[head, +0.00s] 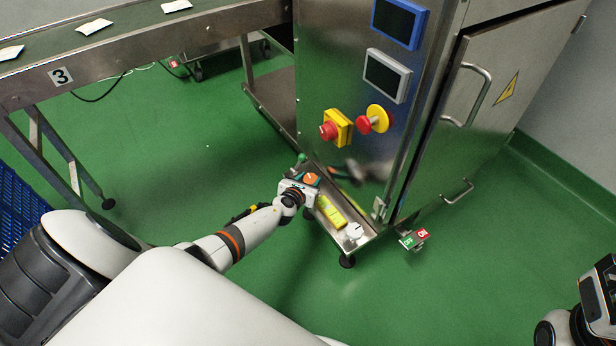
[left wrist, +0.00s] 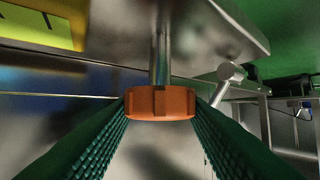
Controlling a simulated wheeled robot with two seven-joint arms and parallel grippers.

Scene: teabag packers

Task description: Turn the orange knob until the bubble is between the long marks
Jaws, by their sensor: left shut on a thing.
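The orange knob (left wrist: 160,104) sits on a metal shaft between the two green ribbed fingers of my left gripper (left wrist: 158,115), which are shut on it. In the head view my left gripper (head: 303,187) is at the low metal shelf of the machine, and part of the orange knob (head: 311,179) shows there. The yellow level (head: 331,213) lies on the shelf just right of the gripper. A yellow block with black marks (left wrist: 38,26) shows at the top left of the left wrist view. The bubble cannot be made out.
A white round knob (head: 355,231) is at the shelf's front end. The steel cabinet (head: 330,90) rises behind, with red and yellow switches (head: 336,128). A conveyor (head: 140,48) runs at upper left.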

